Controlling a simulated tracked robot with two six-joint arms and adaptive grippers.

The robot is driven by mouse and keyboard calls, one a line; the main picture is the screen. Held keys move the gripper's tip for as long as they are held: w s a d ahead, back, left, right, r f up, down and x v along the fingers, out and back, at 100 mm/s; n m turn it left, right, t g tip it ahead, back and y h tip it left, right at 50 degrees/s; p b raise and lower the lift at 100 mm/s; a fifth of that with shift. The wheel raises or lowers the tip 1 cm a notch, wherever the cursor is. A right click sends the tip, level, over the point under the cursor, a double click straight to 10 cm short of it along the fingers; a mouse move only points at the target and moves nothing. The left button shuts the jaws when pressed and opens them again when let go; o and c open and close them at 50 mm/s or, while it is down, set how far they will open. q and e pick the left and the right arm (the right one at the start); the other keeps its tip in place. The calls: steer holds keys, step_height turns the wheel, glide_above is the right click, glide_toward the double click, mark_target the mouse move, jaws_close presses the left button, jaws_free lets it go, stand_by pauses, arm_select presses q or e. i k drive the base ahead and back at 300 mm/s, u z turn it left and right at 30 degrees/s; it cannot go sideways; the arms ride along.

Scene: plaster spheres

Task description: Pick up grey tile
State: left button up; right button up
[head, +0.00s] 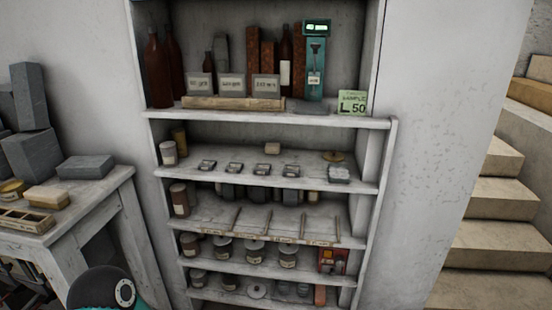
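A flat grey tile (310,107) seems to lie on the upper shelf, between a wooden strip and a green sample card; it is dim and close in colour to the shelf. A grey flat piece (339,174) lies at the right end of the shelf below. A thick grey slab (86,167) lies on the table at the left. I cannot tell for sure which one is the grey tile. Neither gripper shows; only a teal and dark part of my own arm is at the bottom left.
A white shelf unit (390,160) holds bottles, a teal device (315,65), three labelled grey blocks, several small dark pieces, thin rods and jars. A white table (70,205) with grey blocks and a wooden tray (27,220) stands left. Stone steps (490,205) are at right.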

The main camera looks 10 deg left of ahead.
mark_target(264, 169)
steer(key=i, duration=0.9)
steer(key=u, duration=0.1)
